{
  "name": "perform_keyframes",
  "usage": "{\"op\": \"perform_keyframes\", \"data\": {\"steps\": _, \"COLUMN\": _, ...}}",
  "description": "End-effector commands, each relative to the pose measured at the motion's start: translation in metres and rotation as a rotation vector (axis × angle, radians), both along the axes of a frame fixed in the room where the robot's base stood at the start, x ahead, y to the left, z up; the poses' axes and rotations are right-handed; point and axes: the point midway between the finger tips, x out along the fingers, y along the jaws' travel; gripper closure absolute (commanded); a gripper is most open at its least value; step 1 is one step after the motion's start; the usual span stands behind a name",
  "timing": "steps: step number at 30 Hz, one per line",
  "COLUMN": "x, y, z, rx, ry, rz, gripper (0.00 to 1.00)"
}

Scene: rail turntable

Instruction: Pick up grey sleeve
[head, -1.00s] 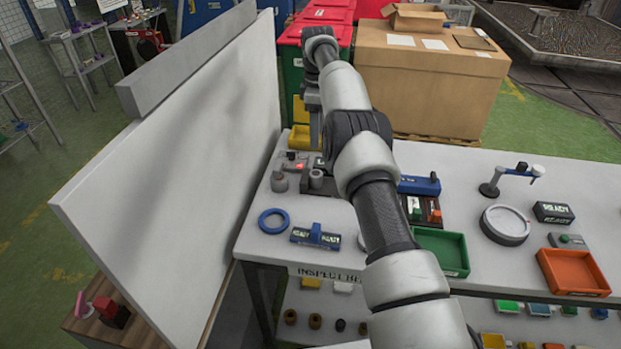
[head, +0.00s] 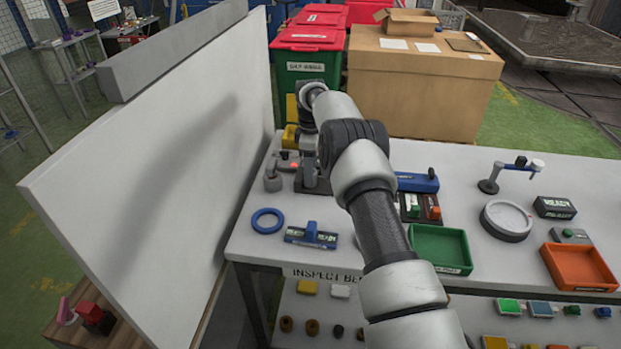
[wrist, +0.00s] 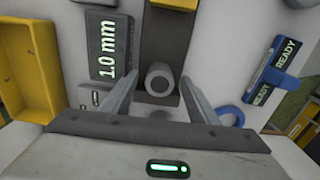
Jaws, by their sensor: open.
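The grey sleeve (wrist: 160,78) is a short hollow cylinder whose open end shows in the wrist view. It is at a dark grey block (wrist: 165,45) on the white bench. My gripper (wrist: 157,88) is open, with one finger to the left and one to the right of the sleeve. A gap shows on each side, and the fingers do not grip it. In the head view my gripper (head: 309,160) hangs low over the bench's left part, and I cannot make out the sleeve there.
A tall white panel (head: 150,150) stands left of the bench. Near the gripper are a blue ring (head: 267,221), a READY device (head: 311,236), a yellow bin (wrist: 25,65) and a 1.0 mm block (wrist: 108,50). A green tray (head: 440,249) lies to the right.

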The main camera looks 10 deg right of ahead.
Motion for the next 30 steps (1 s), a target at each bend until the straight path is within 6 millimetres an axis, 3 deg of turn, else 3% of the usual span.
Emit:
{"op": "perform_keyframes", "data": {"steps": 4, "x": 0.000, "y": 0.000, "z": -0.016, "rx": 0.000, "ry": 0.000, "rz": 0.000, "gripper": 0.45}}
{"op": "perform_keyframes", "data": {"steps": 12, "x": 0.000, "y": 0.000, "z": -0.020, "rx": 0.000, "ry": -0.001, "rz": 0.000, "gripper": 0.45}}
{"op": "perform_keyframes", "data": {"steps": 21, "x": 0.000, "y": 0.000, "z": -0.019, "rx": 0.000, "ry": -0.001, "rz": 0.000, "gripper": 0.96}}
{"op": "perform_keyframes", "data": {"steps": 30, "x": 0.001, "y": 0.000, "z": -0.014, "rx": 0.000, "ry": -0.004, "rz": 0.000, "gripper": 0.99}}
